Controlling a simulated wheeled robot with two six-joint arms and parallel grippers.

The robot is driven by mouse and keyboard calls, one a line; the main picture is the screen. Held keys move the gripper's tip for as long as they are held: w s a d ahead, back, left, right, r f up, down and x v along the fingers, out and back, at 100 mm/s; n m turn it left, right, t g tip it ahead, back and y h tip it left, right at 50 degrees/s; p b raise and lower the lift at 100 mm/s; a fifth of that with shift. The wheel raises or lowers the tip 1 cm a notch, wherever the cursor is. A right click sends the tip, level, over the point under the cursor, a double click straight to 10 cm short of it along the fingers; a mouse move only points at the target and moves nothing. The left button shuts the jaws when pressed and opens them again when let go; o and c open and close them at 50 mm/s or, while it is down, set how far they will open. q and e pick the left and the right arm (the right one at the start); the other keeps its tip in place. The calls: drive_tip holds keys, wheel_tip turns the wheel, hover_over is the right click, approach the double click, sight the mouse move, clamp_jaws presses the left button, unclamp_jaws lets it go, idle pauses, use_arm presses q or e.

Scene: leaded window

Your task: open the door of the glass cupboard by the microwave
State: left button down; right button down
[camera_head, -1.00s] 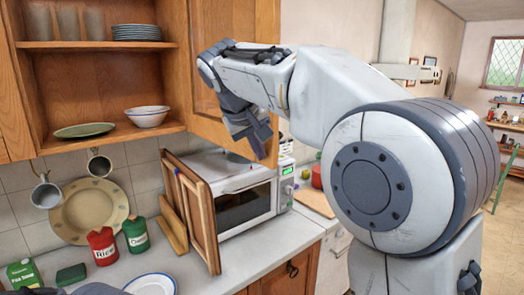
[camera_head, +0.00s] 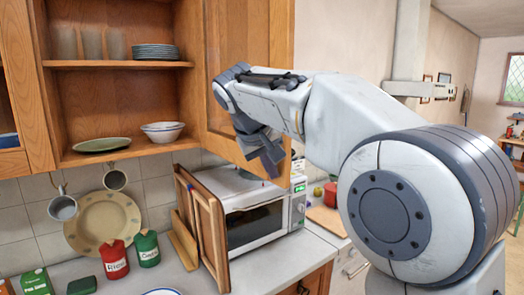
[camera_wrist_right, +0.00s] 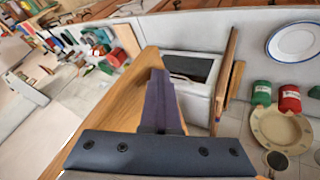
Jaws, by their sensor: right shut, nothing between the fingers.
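The wooden cupboard (camera_head: 110,64) with glasses and dishes on its shelves is above the counter, left of the microwave (camera_head: 262,222). Its wooden door (camera_head: 236,60) stands swung out at the right side, so the shelves are exposed. My right gripper (camera_head: 268,160) is at the door's lower part, in front of its face, with its fingers shut and empty. In the right wrist view the shut fingers (camera_wrist_right: 160,98) overlap the pale wood of the door (camera_wrist_right: 118,112); I cannot tell if they touch it. The left gripper is out of view.
Wooden panels (camera_head: 207,222) stand upright on the counter before the microwave. Red (camera_head: 114,260) and green (camera_head: 146,248) canisters, hanging mugs (camera_head: 63,207) and a large plate (camera_head: 102,224) are to the left. A cutting board (camera_head: 327,217) lies right of the microwave.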

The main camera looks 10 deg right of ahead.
drive_tip(key=s+f+v, duration=0.1)
drive_tip(key=v, duration=0.9)
drive_tip(key=s+a+f+n+g+y+b, duration=0.1)
drive_tip(key=s+a+f+n+y+b, duration=0.2)
drive_tip(key=f, duration=0.7)
drive_tip(key=s+a+f+n+g+y+b, duration=0.1)
drive_tip(key=s+a+f+n, duration=0.1)
drive_tip(key=s+a+f, duration=0.55)
drive_tip(key=s+d+f+g+y+b, duration=0.1)
drive_tip(key=s+f, duration=0.7)
drive_tip(key=f, duration=0.2)
drive_tip(key=s+d+f+n+g+b, duration=0.1)
drive_tip(key=s+f+g, duration=0.1)
drive_tip(key=s+f, duration=0.6)
wheel_tip(320, 180, down, 3)
drive_tip(key=shift+d+f+g+y, duration=0.25)
drive_tip(key=shift+d+g+y, duration=0.05)
drive_tip(key=shift+y, duration=0.1)
drive_tip(key=shift+s, duration=0.1)
